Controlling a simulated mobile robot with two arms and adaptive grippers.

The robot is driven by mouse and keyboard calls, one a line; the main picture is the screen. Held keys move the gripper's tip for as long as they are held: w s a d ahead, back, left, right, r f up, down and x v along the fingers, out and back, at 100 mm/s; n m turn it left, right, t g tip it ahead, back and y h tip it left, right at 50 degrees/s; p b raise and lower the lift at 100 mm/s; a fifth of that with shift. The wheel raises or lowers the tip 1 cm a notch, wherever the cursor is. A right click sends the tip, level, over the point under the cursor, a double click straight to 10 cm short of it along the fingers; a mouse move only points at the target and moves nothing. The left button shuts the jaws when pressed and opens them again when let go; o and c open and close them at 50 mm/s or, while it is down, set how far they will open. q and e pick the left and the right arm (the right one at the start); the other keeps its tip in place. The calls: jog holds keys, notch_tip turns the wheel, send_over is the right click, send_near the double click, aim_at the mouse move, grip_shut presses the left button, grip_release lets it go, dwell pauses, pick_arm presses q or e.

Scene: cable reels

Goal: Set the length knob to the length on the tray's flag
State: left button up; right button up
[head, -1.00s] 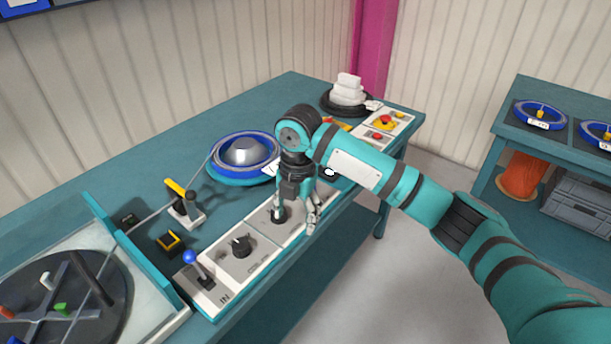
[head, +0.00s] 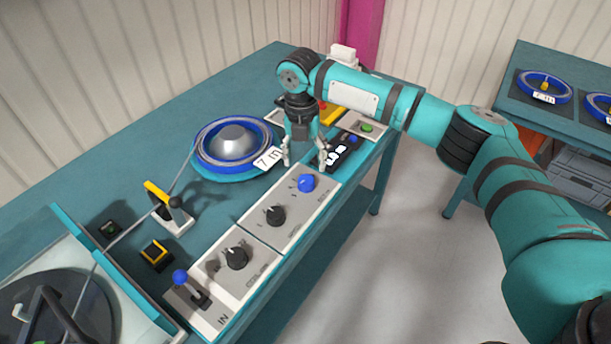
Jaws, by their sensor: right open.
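The tray's white flag (head: 267,158) reads "7 m" and stands at the rim of the round tray (head: 238,176) with a blue ring and grey dome. The control panel carries a blue knob (head: 307,183), a middle black knob (head: 275,215) and a lower black knob (head: 236,258). Their labels are too small to read, so I cannot tell which sets the length. My right gripper (head: 306,163) is open and empty, fingers pointing down, just beyond the blue knob and apart from it. My left gripper is not in view.
A blue-balled lever (head: 190,287) stands at the panel's near end. A yellow-handled device (head: 170,208) and a yellow-framed button (head: 155,254) are on the table. Another table with blue reels (head: 543,87) is at right.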

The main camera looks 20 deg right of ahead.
aim_at(306, 179)
notch_tip(306, 179, down, 4)
jog(key=shift+s+d+r, duration=0.1)
jog(key=shift+s+r, duration=0.05)
jog(key=shift+r, duration=0.1)
notch_tip(306, 179, down, 2)
jog(key=shift+f, duration=0.7)
jog(key=c, duration=1.1)
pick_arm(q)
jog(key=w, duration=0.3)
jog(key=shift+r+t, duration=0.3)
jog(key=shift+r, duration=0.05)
pick_arm(e)
jog(key=shift+c, duration=0.2)
pick_arm(q)
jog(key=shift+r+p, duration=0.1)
jog(key=shift+p, duration=0.25)
